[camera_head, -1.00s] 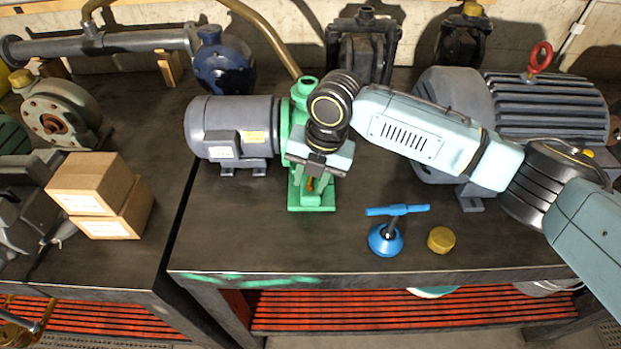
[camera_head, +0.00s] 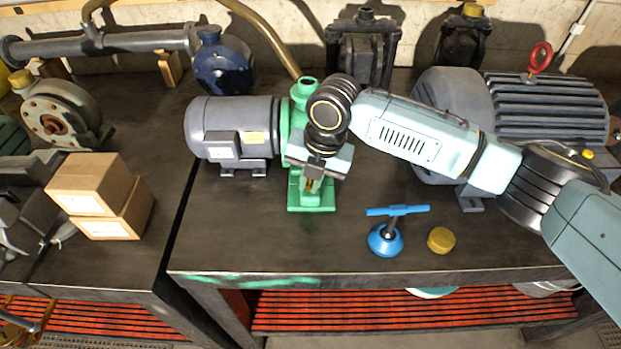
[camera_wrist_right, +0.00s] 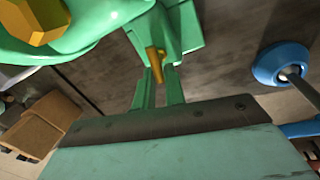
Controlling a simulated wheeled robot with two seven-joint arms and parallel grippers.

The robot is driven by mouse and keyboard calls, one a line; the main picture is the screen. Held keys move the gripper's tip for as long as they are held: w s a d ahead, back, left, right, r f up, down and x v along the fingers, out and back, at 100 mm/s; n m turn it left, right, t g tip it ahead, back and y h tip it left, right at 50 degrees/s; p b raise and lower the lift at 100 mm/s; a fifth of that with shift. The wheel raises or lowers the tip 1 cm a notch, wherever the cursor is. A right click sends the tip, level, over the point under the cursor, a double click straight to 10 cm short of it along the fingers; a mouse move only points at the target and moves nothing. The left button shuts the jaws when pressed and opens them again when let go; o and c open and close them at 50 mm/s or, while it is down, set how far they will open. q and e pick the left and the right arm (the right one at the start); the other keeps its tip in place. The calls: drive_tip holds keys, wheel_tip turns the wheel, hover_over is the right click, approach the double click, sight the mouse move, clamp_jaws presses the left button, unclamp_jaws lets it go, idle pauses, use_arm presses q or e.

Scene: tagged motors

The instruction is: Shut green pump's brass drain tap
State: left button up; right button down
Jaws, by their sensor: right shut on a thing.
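The green pump (camera_head: 312,200) stands on the dark bench, joined to a grey motor (camera_head: 230,122). In the wrist view part of its green body (camera_wrist_right: 95,25) fills the upper left. My right gripper (camera_head: 314,182) reaches down in front of the pump. In the wrist view its two fingers (camera_wrist_right: 159,82) are shut on the small brass drain tap (camera_wrist_right: 155,62), which shows between their tips. In the head view only a bit of the tap (camera_head: 313,187) shows below the gripper; the hand hides the rest. My left gripper is not in view.
A blue T-handled tool (camera_head: 385,240) and a brass cap (camera_head: 441,240) stand to the right near the bench's front edge. Two cardboard boxes (camera_head: 95,185) are on the left. A large grey motor (camera_head: 540,105) is behind my right arm. The bench front is mostly clear.

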drive_tip(key=shift+r+m+p, duration=0.1)
drive_tip(key=shift+m+p, duration=0.2)
drive_tip(key=shift+p, duration=0.1)
idle(0.3)
drive_tip(key=shift+a+r+m+p, duration=0.15)
drive_tip(key=shift+m+p, duration=0.35)
drive_tip(key=shift+p, duration=0.3)
drive_tip(key=m+p, duration=0.2)
drive_tip(key=p, duration=0.1)
drive_tip(key=m+t+p, duration=0.1)
drive_tip(key=m+p, duration=0.1)
drive_tip(key=m, duration=0.1)
drive_tip(key=m+h+p, duration=0.1)
drive_tip(key=m+p, duration=0.1)
drive_tip(key=p, duration=0.1)
drive_tip(key=shift+w+a+m+t+p, duration=0.3)
drive_tip(key=shift+a+m+p, duration=0.05)
drive_tip(key=shift+a+m, duration=0.05)
drive_tip(key=m+p, duration=0.1)
drive_tip(key=m, duration=0.1)
drive_tip(key=m+p, duration=0.1)
drive_tip(key=m, duration=0.1)
drive_tip(key=shift+w+a+h+p, duration=0.15)
drive_tip(key=shift+w+h+p, duration=0.05)
drive_tip(key=shift+h+p, duration=0.2)
drive_tip(key=shift+w+f+m+p, duration=0.2)
drive_tip(key=shift+m+p, duration=0.3)
drive_tip(key=shift+m, duration=0.4)
drive_tip(key=shift+h, duration=0.3)
